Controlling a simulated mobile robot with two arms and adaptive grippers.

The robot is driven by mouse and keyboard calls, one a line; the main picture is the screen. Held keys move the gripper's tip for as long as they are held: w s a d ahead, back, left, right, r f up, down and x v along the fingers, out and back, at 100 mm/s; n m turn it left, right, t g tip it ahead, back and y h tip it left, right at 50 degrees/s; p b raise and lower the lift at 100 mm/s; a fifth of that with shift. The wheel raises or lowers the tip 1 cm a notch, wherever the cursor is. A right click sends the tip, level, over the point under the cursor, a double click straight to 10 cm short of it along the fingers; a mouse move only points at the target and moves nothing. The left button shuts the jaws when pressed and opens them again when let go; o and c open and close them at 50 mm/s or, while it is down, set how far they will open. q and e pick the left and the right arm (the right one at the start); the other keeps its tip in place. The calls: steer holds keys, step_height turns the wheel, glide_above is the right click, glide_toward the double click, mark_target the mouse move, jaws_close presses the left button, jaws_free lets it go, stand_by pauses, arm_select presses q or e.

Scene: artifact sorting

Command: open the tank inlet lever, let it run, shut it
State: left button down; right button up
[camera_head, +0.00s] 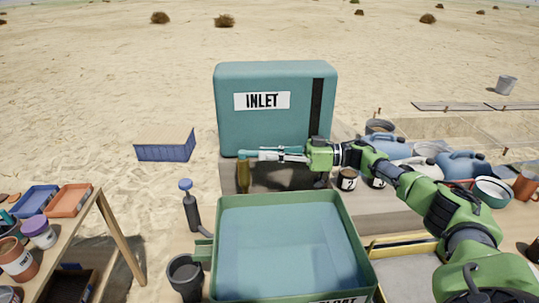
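The teal tank (290,85) labelled INLET stands upright at the back centre. In front of its lower left is an olive-brown valve post (243,176) with a teal lever (243,154) on top, pointing right. My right gripper (268,154) reaches in from the right, its grey fingers at the lever and overlapping it. Whether they are closed on it is too small to tell. An open teal basin (285,245) with a blue interior stands in front; its front label is partly cut off. My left gripper is out of view.
A dark pump-like post with a blue knob (188,205) and a dark cup (186,277) stand left of the basin. A shelf with trays (69,199) and jars is at far left. Blue jugs (460,166) and pots crowd the right side. A blue crate (166,146) sits on the sand.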

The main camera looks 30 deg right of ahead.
steer(key=o, duration=0.4)
steer(key=shift+o, duration=0.2)
